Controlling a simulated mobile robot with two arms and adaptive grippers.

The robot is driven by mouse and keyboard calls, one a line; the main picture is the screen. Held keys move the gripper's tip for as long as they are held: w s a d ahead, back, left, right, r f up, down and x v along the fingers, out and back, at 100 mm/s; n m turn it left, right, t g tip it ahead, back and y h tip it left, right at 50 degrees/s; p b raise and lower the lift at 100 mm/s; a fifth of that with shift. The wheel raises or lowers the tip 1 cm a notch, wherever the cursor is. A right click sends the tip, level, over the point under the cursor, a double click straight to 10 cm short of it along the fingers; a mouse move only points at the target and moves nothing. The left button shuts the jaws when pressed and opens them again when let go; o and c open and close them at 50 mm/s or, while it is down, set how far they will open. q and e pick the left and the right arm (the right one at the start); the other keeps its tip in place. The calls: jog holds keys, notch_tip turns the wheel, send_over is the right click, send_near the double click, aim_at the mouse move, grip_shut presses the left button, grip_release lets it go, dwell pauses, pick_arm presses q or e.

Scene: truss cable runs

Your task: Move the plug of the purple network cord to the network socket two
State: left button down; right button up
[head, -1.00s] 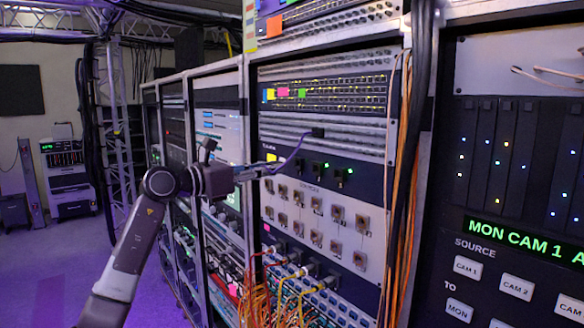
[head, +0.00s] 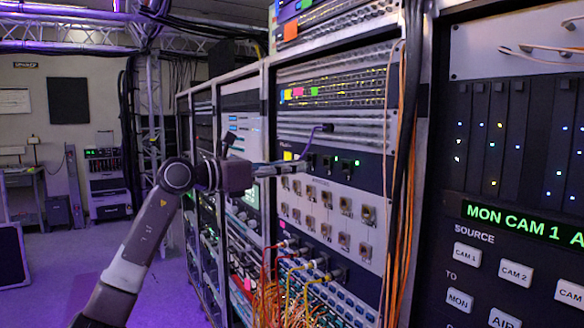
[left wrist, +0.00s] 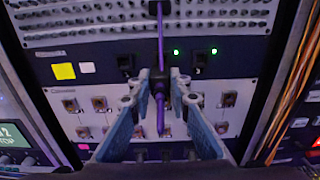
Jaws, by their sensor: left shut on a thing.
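My left gripper (head: 302,166) is shut on the plug of the purple network cord, in front of the dark socket panel (head: 300,156). In the left wrist view the dark plug (left wrist: 159,84) sits between the fingertips (left wrist: 160,86). The purple cord (left wrist: 161,38) shows above and below it; in the head view the cord (head: 309,138) rises to a dark block on the rack. Dark sockets (left wrist: 125,63) (left wrist: 198,61) lie on either side of the plug, with green lights near. The plug hides what is directly behind it. I cannot read which socket is number two.
A pale panel of metal connectors (head: 325,205) lies below the socket panel. Orange cables (head: 396,200) hang down the rack's right side. Several orange and yellow cords (head: 290,290) bunch lower down. The floor (head: 60,285) at left is largely clear.

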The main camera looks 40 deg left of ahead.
pick_arm(q)
jog(key=x, duration=0.1)
jog(key=p+x, duration=0.1)
jog(key=shift+w+d+r, duration=0.2)
jog(key=shift+w, duration=0.1)
jog(key=shift+p+x, duration=0.65)
jog(key=shift+x, duration=0.2)
jog(key=shift+w+d+f, duration=0.15)
pick_arm(e)
notch_tip(320, 180, up, 3)
jog(key=shift+w+a+f, duration=0.1)
jog(key=shift+a, duration=0.05)
jog(key=shift+a, duration=0.1)
jog(key=shift+a, duration=0.8)
jog(key=shift+d, duration=0.5)
